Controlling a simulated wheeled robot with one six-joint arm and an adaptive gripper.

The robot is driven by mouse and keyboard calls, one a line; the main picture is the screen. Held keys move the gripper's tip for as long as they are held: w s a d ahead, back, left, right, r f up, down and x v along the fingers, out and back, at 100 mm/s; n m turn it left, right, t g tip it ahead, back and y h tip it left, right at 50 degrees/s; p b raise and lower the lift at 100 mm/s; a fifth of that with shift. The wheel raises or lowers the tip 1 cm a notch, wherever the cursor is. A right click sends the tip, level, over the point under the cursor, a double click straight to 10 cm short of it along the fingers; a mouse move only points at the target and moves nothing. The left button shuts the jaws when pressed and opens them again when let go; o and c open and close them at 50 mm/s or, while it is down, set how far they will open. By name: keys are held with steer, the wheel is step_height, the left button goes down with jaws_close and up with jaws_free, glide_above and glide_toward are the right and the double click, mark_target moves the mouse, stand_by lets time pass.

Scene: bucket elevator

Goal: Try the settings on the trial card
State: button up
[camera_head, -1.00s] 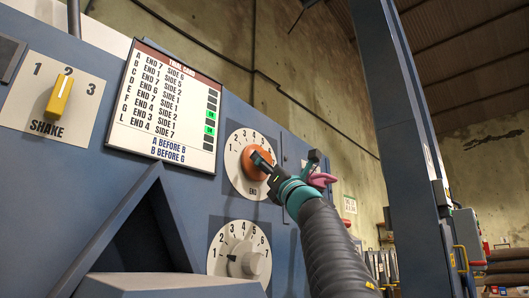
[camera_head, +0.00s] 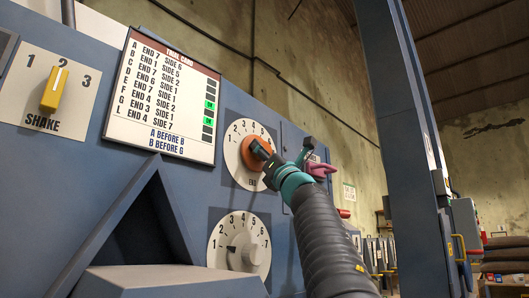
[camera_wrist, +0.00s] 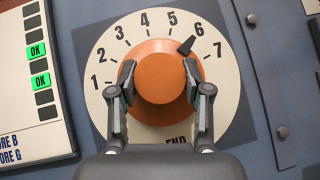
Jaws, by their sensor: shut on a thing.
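My gripper (camera_wrist: 157,95) is shut on the orange END knob (camera_wrist: 158,72), one finger on each side. The knob's dark pointer (camera_wrist: 186,46) sits by the 6, slightly toward the 7. The END dial (camera_head: 233,134) shows in the head view with my gripper (camera_head: 262,158) at it. The trial card (camera_head: 164,95) hangs upper left, listing END and SIDE numbers with "A before B, B before G". Two of its lamps are green, reading OK in the wrist view (camera_wrist: 37,51). A second dial (camera_head: 222,232) with a grey knob (camera_head: 248,251) is below; its pointer faces left, toward the low numbers.
The yellow SHAKE switch (camera_head: 54,90) points up at 2. A blue chute-like housing (camera_head: 150,240) juts out at lower left. A blue column (camera_head: 405,120) stands at right. A pink handle (camera_head: 320,169) shows just behind my gripper.

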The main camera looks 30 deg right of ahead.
steer(key=m+h+p, duration=0.1)
steer(key=m+h, duration=0.1)
steer(key=m+g+h+p, duration=0.1)
steer(key=m+h, duration=0.1)
steer(key=m, duration=0.1)
steer(key=m+h+p, duration=0.1)
steer(key=m+h, duration=0.1)
steer(key=shift+a+r, duration=0.15)
steer(key=shift+r, duration=0.2)
steer(key=shift+f+m+g+h+p, duration=0.3)
steer(key=shift+m+g+h+p, duration=0.25)
steer(key=shift+m+h, duration=0.6)
steer(key=o, duration=1.2)
steer(key=shift+c, duration=0.2)
steer(key=v, duration=1.2)
